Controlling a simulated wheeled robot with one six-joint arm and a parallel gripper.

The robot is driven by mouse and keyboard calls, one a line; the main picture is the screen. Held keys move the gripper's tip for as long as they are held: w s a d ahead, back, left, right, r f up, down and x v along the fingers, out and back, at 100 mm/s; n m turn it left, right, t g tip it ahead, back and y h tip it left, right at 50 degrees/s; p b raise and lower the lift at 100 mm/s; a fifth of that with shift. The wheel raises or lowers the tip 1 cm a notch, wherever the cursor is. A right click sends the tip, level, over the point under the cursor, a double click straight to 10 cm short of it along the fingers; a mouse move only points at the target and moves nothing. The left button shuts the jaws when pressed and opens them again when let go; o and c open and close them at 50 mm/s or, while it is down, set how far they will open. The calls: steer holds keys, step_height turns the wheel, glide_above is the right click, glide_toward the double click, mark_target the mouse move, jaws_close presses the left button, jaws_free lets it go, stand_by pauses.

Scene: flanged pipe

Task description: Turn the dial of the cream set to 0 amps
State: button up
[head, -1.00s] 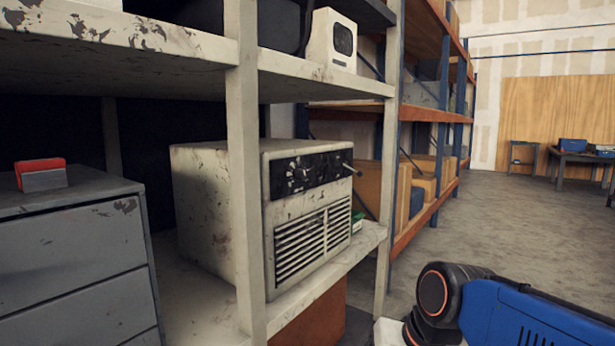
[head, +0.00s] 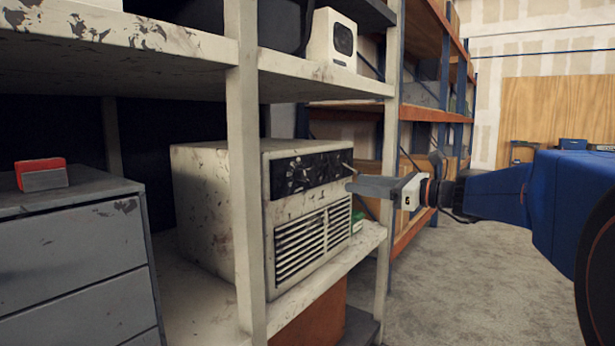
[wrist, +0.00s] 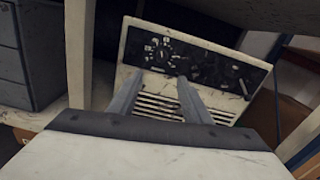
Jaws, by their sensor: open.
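The cream set (head: 310,200) is a worn, box-shaped unit on the shelf, with a black control panel (head: 306,170) above a slatted vent. In the wrist view its face is tilted, and the panel carries a round dial (wrist: 161,52) with pale marks at the left and another round control (wrist: 232,70) at the right. The dial's exact setting is too small to read. My gripper (head: 353,184) is level with the set's right front edge. In the wrist view its two fingers (wrist: 160,79) are apart and empty, with their tips just below the panel, over the vent.
A pale shelf post (head: 244,180) stands in front of the set's left part. An upper shelf (head: 320,78) runs above it. A grey drawer cabinet (head: 70,260) with a red-and-grey block (head: 42,176) stands at left. The floor (head: 470,280) at right is clear.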

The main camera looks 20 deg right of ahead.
mark_target(305, 174)
steer(key=x, duration=1.7)
steer(key=shift+w+d+r, duration=0.1)
steer(key=shift+w+r, duration=0.2)
steer(key=shift+r, duration=0.05)
steer(key=c, duration=1)
